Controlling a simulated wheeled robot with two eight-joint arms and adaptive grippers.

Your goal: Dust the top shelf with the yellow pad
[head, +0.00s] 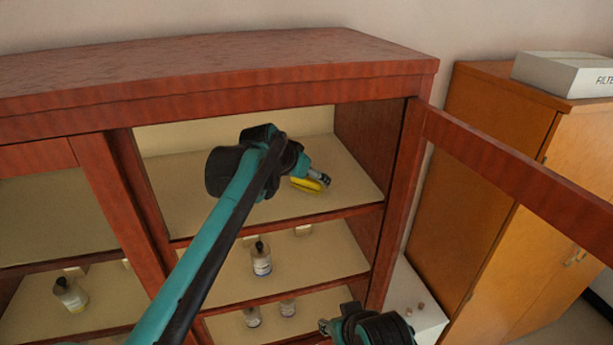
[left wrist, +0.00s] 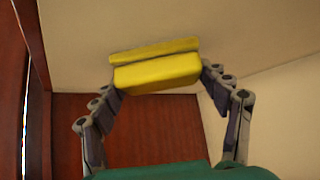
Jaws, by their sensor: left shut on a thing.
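The yellow pad (head: 306,185) is in the top shelf compartment of the red-brown cabinet, toward its right side. My left gripper (head: 322,178) reaches into this compartment and is shut on the pad. In the left wrist view the yellow pad (left wrist: 157,72) sits between the two fingers of my left gripper (left wrist: 160,85). The top shelf (head: 350,190) is a bare beige board. The pad is at or close to its surface; I cannot tell if it touches. My right gripper (head: 326,327) is low at the bottom edge, partly cut off, its fingers unclear.
Another bottle (head: 70,294) is in the left bay. The open cabinet door (head: 530,175) extends right. An orange-brown cabinet (head: 490,150) bears a white box (head: 565,73).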

